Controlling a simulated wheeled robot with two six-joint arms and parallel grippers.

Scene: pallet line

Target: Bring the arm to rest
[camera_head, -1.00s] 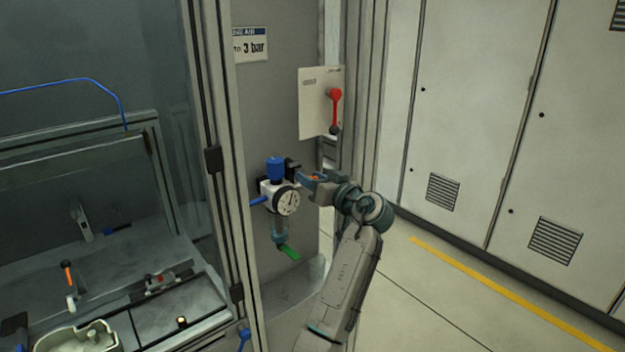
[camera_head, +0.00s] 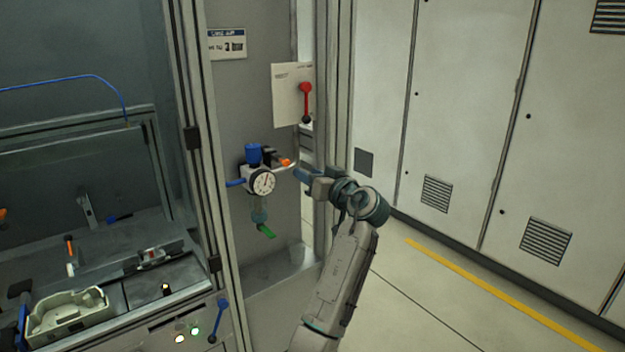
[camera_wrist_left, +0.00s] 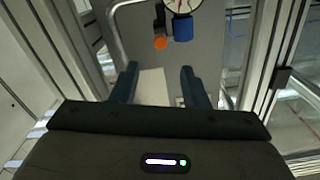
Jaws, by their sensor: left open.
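My left gripper (camera_head: 302,177) is open, just right of the air regulator with its round white gauge (camera_head: 263,182). A gap shows between the fingers and the orange-ended part (camera_head: 286,162) on the regulator. In the left wrist view both fingers (camera_wrist_left: 160,72) are spread with nothing between them. The orange end (camera_wrist_left: 160,42), the blue knob (camera_wrist_left: 183,27) and part of the gauge (camera_wrist_left: 182,5) lie beyond the fingertips. My right gripper is not in view.
A red lever (camera_head: 306,95) on a pale plate is above my gripper. A green handle (camera_head: 266,231) hangs below the regulator. A glazed machine with a pale tray (camera_head: 66,314) stands left. White cabinets (camera_head: 455,110) stand right, with open floor before them.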

